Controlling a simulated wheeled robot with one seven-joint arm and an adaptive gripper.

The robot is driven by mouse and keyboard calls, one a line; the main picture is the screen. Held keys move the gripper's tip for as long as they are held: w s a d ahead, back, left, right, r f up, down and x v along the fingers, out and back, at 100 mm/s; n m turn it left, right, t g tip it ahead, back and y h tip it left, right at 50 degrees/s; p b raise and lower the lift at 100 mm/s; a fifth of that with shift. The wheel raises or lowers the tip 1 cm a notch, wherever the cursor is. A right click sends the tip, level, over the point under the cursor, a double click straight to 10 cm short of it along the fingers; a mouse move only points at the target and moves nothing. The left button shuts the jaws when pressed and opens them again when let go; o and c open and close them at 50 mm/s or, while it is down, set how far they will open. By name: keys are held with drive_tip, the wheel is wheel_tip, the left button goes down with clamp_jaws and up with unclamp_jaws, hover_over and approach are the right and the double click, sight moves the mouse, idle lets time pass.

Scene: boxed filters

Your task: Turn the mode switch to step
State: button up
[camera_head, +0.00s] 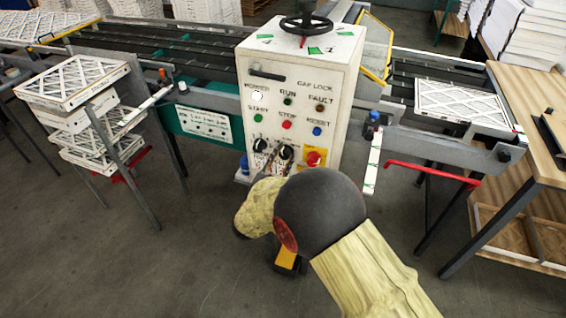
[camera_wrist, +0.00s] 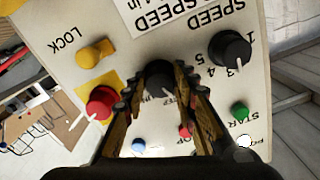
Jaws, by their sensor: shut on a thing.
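The mode switch is a black knob (camera_wrist: 158,74) in the middle of the wrist view, on the white control panel. My gripper (camera_wrist: 157,84) is shut on this knob, with one finger on each side. Small lettering shows between the fingers, partly hidden by the knob and fingers; I cannot tell which mark the knob points to. In the head view the knob (camera_head: 286,152) sits low on the panel front (camera_head: 328,112), with my gripper (camera_head: 272,158) reaching it from below and my arm in front.
The black speed knob (camera_wrist: 229,49) and the red emergency knob (camera_wrist: 100,102) flank the mode switch. A yellow lock knob (camera_wrist: 96,52), a green start button (camera_wrist: 240,111) and a blue button (camera_wrist: 138,145) are close by. Stacked boxed filters (camera_head: 72,82) stand at left.

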drive_tip(key=shift+m+b, duration=1.85)
drive_tip(key=shift+m, duration=0.35)
drive_tip(key=o, duration=1.2)
drive_tip(key=shift+c, duration=0.2)
drive_tip(key=v, duration=1.2)
